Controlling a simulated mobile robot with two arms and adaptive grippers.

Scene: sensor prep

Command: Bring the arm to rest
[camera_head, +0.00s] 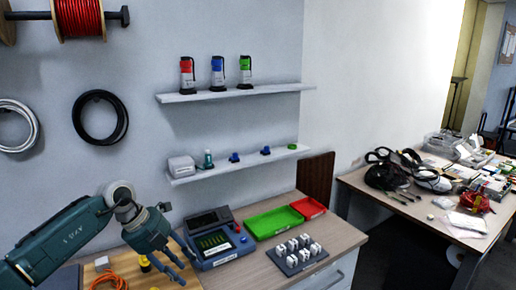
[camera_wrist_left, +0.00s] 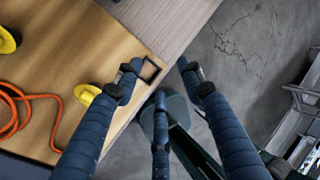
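My left gripper (camera_head: 180,264) hangs at the front left of the worktop, beside the blue-grey device with a screen (camera_head: 219,240). It also shows in the left wrist view (camera_wrist_left: 162,88), where its dark blue fingers are spread apart with nothing between them. Below the fingers are the edge of a wooden board and the grey floor. My left arm (camera_head: 62,238) reaches in from the left. My right gripper is in neither view.
An orange cord (camera_wrist_left: 18,112) and yellow pieces (camera_wrist_left: 88,94) lie on the wooden board (camera_wrist_left: 60,50). A green tray (camera_head: 273,222), a red tray (camera_head: 308,208) and a grey block with white pieces (camera_head: 283,265) stand to the right. Two shelves hang above. A cluttered table (camera_head: 400,212) stands far right.

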